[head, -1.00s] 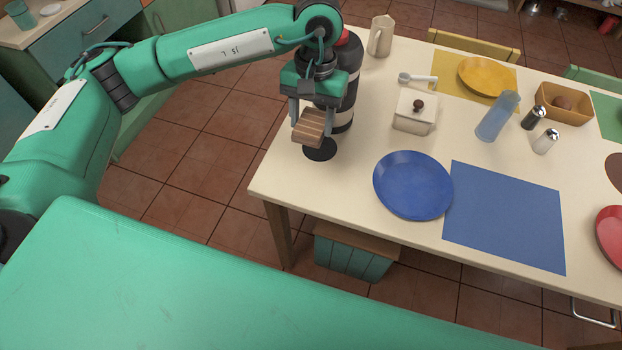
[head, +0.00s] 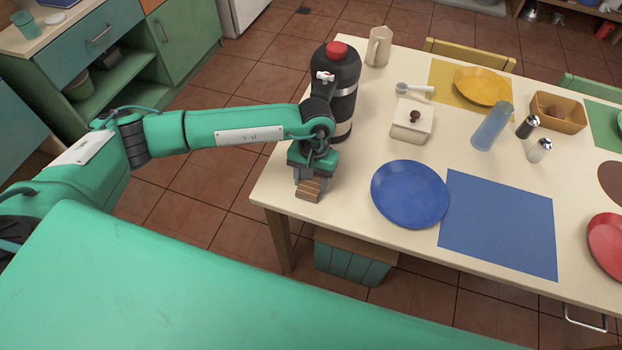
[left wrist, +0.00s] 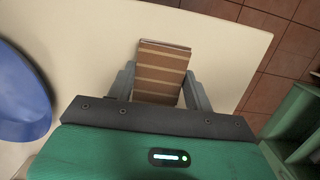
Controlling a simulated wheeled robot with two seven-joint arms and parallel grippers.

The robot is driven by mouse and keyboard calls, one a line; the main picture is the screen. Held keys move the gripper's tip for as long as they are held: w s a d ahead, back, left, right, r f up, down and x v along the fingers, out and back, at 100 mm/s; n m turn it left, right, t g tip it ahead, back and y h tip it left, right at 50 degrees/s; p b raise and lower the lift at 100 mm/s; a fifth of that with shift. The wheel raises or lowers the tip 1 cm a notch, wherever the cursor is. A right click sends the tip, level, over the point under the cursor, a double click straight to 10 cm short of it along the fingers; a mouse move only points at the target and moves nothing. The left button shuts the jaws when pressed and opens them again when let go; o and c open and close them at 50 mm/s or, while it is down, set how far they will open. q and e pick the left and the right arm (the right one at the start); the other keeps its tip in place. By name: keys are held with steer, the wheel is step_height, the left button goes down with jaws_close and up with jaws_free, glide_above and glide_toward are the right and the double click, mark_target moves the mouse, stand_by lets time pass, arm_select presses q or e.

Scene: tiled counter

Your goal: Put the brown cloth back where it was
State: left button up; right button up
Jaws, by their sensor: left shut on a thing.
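The brown cloth (head: 310,189) is a small folded piece with lighter stripes, at the table's near left corner. My left gripper (head: 310,180) is shut on it and points down. In the left wrist view, the cloth (left wrist: 162,72) sits between the two fingers of the left gripper (left wrist: 160,92), over the bare cream tabletop. I cannot tell whether the cloth touches the table. My right gripper is not in view.
A black flask with a red cap (head: 338,75) stands just behind my left gripper. A blue plate (head: 410,194) and a blue placemat (head: 500,222) lie to the right. The table's left edge is close.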

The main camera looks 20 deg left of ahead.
arm_select(q)
steer(key=shift+f, duration=0.3)
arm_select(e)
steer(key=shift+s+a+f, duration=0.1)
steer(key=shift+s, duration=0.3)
arm_select(q)
steer(key=shift+f, duration=0.15)
steer(key=o, duration=1)
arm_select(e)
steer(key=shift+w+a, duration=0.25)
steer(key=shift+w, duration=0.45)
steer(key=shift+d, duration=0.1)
